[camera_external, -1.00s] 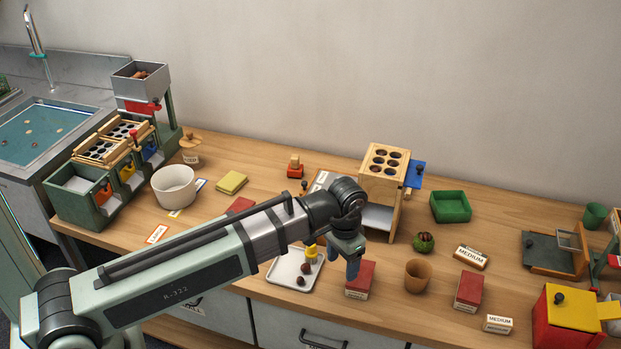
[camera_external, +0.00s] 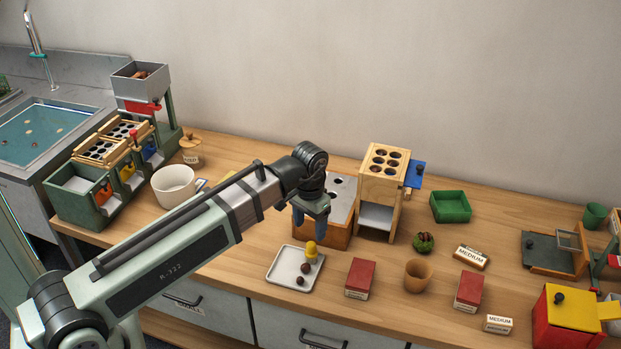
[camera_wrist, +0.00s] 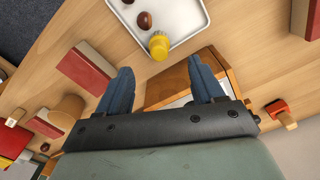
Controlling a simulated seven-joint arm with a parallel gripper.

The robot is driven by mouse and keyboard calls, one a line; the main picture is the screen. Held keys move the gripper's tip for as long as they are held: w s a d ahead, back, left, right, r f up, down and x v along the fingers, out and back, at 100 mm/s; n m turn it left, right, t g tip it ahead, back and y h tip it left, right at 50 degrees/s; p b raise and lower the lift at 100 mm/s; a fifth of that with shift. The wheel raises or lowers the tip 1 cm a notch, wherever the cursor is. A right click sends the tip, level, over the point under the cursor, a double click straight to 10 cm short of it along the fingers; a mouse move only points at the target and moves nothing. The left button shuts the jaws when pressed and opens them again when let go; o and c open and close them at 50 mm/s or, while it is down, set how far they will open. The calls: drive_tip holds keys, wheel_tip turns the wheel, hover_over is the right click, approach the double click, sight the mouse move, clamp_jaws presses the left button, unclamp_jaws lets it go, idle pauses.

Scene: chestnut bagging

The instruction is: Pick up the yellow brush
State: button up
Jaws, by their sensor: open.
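The small yellow brush (camera_external: 311,250) stands on the white tray (camera_external: 274,276) at its back right corner. The wrist view shows it (camera_wrist: 158,46) at the tray's edge, above the gap between my fingertips. My gripper (camera_external: 310,224) points down, open and empty, slightly above and behind the brush in the external view. In the wrist view both blue fingers are spread (camera_wrist: 160,68) with nothing between them. Two dark chestnuts (camera_wrist: 145,20) lie on the tray beside the brush.
A wooden box with a grey holed top (camera_external: 340,205) stands just behind my gripper. A taller wooden stand (camera_external: 382,178) is to its right. A red box (camera_external: 360,278) and a brown cup (camera_external: 417,276) stand right of the tray. The tabletop left of the tray looks partly hidden by my arm.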

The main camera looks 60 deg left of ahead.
sight(311, 243)
drive_tip(key=shift+w+f, duration=0.15)
drive_tip(key=shift+f, duration=4.4)
drive_tip(key=shift+c, duration=0.4)
drive_tip(key=c, duration=1.1)
